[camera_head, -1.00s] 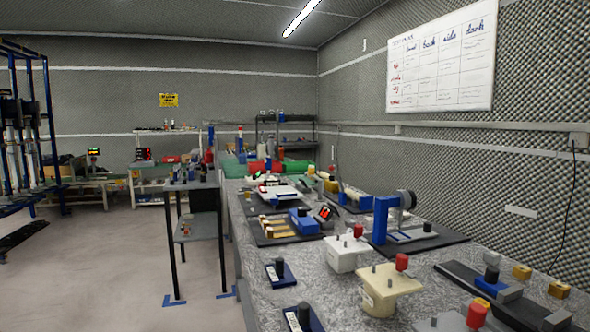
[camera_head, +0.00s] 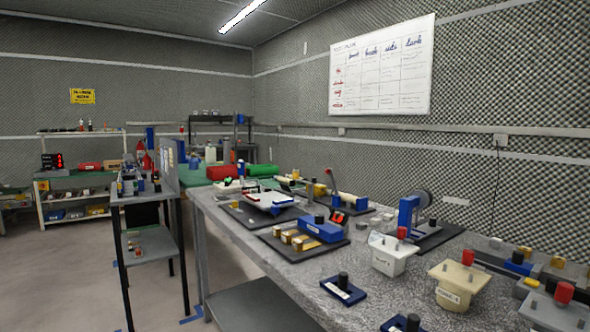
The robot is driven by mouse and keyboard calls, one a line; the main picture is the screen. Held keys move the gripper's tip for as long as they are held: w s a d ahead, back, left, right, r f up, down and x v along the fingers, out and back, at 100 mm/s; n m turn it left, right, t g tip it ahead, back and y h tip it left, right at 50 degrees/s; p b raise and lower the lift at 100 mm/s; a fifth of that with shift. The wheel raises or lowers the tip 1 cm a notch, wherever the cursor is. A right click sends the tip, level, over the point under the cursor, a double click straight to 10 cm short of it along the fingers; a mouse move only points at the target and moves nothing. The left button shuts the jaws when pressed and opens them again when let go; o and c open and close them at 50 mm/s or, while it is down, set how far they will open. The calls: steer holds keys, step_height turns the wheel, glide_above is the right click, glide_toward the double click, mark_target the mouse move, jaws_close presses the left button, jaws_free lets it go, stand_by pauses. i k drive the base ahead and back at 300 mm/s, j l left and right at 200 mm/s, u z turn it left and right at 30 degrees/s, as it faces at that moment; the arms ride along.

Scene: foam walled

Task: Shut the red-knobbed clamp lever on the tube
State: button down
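A thin upright lever with a red knob (camera_head: 328,171) stands on the long bench, well back from me. It is small and looks raised, tilted slightly left. A cream tube (camera_head: 351,200) lies beside its foot, by a blue block (camera_head: 319,190). This looks like the clamp lever and tube, but how the clamp sits around the tube is too small to tell. My gripper is not in view.
Nearer on the bench (camera_head: 305,280) are red-knobbed boxes, one white (camera_head: 392,255) and one cream (camera_head: 458,285), a blue bracket (camera_head: 408,215) and a blue plate (camera_head: 343,292). A tall narrow stand (camera_head: 146,195) is at left. The floor (camera_head: 60,280) there is clear.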

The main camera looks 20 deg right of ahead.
mark_target(327, 171)
steer(key=i+j, duration=0.25)
steer(key=i, duration=0.25)
steer(key=i+j, duration=0.3)
steer(key=i, duration=0.15)
steer(key=i+j, duration=0.25)
steer(key=i, duration=0.25)
steer(key=i+l, duration=0.7)
steer(key=i, duration=0.15)
